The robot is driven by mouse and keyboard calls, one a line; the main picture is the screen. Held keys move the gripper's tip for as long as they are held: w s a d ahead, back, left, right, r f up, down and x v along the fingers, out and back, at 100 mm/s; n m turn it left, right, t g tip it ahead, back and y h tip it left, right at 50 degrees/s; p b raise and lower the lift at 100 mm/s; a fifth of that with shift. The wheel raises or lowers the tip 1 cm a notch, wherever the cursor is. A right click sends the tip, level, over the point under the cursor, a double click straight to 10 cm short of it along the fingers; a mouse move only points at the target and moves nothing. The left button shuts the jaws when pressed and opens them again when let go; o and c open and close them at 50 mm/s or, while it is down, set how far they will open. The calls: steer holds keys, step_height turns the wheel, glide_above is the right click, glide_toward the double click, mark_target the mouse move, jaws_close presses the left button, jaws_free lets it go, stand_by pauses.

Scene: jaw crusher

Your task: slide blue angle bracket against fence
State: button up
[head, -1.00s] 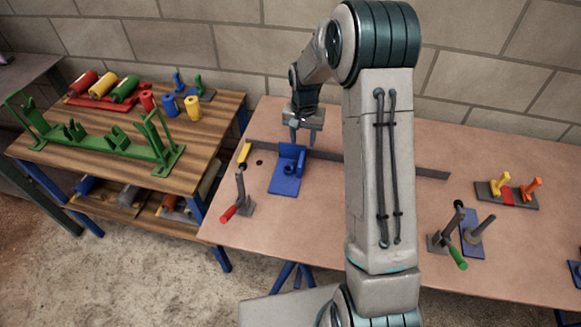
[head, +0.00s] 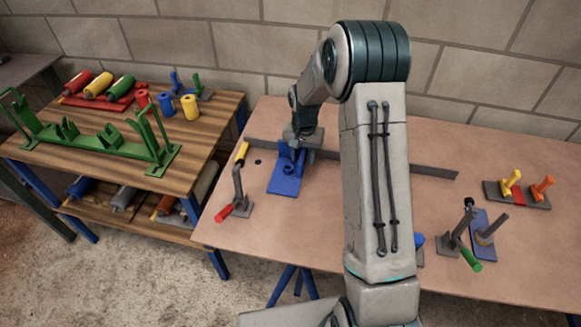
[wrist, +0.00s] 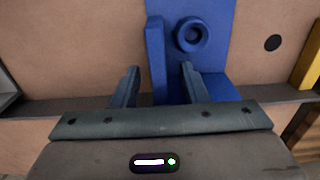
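The blue angle bracket (head: 285,181) lies on the table, with an upright plate and a round boss on its flat base. It also shows in the wrist view (wrist: 205,15). The fence (head: 420,170) is a long dark strip across the table; it also shows in the wrist view (wrist: 60,106). The bracket's far end is close to the fence; I cannot tell whether they touch. My gripper (head: 298,150) is low at the bracket's far end. In the wrist view my gripper (wrist: 160,78) is open, its fingers either side of the upright plate, with gaps showing.
A toggle clamp (head: 238,190) with a red grip and a yellow bar (head: 242,153) stand left of the bracket. Another clamp (head: 463,238) with a green grip is at the right. A wooden bench (head: 205,133) with coloured parts stands left. The table between bracket and front edge is clear.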

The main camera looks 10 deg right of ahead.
jaws_close()
steer(key=shift+w+a, duration=0.1)
steer(key=shift+w+a, duration=0.5)
steer(key=shift+a, duration=0.75)
steer(key=shift+w+a, duration=0.55)
steer(key=shift+a, duration=0.75)
steer(key=shift+w+a, duration=0.5)
steer(key=shift+a, duration=0.75)
steer(key=shift+w, duration=0.15)
steer(key=shift+w+d, duration=0.4)
steer(key=shift+w, duration=0.4)
steer(key=shift+a, duration=0.1)
